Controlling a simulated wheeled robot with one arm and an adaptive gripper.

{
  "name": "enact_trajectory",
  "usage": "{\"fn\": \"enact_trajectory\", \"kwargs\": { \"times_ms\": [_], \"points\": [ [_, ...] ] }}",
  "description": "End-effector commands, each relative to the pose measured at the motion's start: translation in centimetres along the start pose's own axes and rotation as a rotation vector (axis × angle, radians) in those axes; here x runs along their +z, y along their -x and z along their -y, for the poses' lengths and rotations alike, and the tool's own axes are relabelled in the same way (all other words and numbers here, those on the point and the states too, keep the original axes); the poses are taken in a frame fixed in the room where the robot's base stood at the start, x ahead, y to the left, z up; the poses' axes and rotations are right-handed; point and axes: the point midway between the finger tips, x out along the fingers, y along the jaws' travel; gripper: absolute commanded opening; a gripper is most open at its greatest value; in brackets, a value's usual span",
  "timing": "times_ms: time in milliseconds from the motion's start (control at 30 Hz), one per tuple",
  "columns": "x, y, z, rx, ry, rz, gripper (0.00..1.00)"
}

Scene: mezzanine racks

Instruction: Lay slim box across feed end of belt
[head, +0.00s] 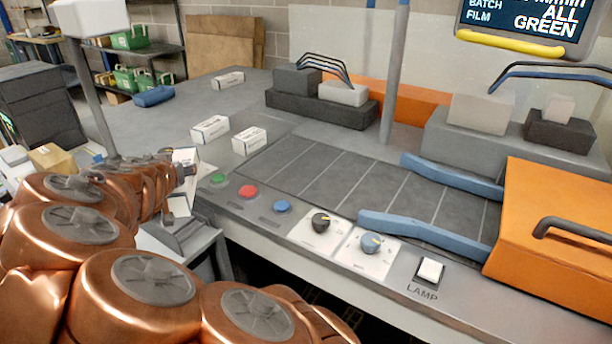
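The belt (345,190) is a dark grey strip with pale cross lines, running from the left end near the buttons to an orange housing. Two slim white printed boxes lie just beyond its left end, one left (210,129) and one right (248,141). A third white box (228,82) lies farther back. Another white box (185,156) shows at the end of my copper arm, partly hidden by it. My gripper (182,180) is at the counter's left edge, small and largely covered by my arm; its fingers and any hold on that box cannot be made out.
Blue guide rails (415,229) flank the belt's right part before the orange housing (555,225). Buttons, knobs and a lamp switch (430,270) line the front panel. A grey post (394,75) rises behind the belt. A blue pouch (153,96) lies at the back left.

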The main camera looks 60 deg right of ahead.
Motion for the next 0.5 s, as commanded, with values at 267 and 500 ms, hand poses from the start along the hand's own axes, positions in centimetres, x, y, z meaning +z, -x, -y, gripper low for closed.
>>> {"fn": "enact_trajectory", "kwargs": {
  "times_ms": [267,500],
  "points": [
    [0.5,-3.6,-13.3,0.304,-0.153,-0.003,0.09],
    [1.5,-3.9,-23.9,0.546,-0.274,-0.008,0.09]
  ]
}}
